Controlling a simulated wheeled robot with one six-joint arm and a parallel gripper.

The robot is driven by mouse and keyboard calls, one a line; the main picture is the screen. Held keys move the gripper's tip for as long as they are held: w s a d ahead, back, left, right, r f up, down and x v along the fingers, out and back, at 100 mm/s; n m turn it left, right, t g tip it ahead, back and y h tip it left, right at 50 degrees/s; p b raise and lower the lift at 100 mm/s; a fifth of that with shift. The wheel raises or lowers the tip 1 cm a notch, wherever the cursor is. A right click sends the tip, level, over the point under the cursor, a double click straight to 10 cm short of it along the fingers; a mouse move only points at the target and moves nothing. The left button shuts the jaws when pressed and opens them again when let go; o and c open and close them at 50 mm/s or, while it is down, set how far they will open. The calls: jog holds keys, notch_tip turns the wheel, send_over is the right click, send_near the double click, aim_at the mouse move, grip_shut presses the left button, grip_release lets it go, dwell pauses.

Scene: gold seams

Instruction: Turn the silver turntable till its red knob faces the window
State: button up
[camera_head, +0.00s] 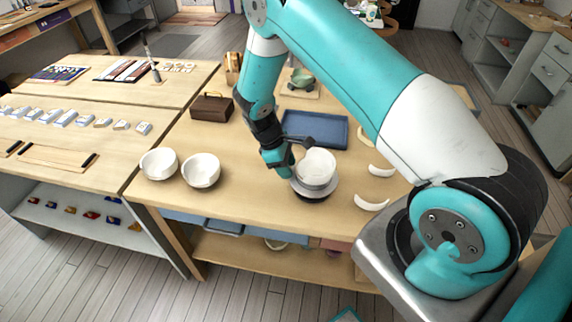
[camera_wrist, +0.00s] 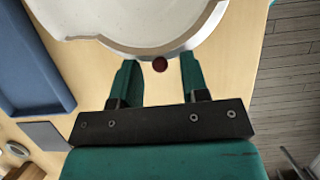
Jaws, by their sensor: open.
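The silver turntable (camera_head: 303,187) stands on the wooden bench, with a darker base below it. A white bowl (camera_head: 318,164) sits on top and hides most of the disc. The bowl fills the top of the wrist view (camera_wrist: 140,20), with a grey-brown band along its edge. The dark red knob (camera_wrist: 160,64) sticks out below that edge. My gripper (camera_head: 287,166) is at the turntable's left side. In the wrist view its two teal fingers are open, one on each side of the knob, with gaps showing. The knob is hidden in the head view. No window shows.
A blue tray (camera_head: 314,129) lies behind the turntable. Two white bowls (camera_head: 159,164) (camera_head: 201,170) stand at the left. Curved white shards (camera_head: 371,202) (camera_head: 381,171) lie close to the right. A brown box (camera_head: 212,107) stands further back. Bare bench lies in front.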

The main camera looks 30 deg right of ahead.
jog(key=shift+c, duration=0.2)
grip_shut()
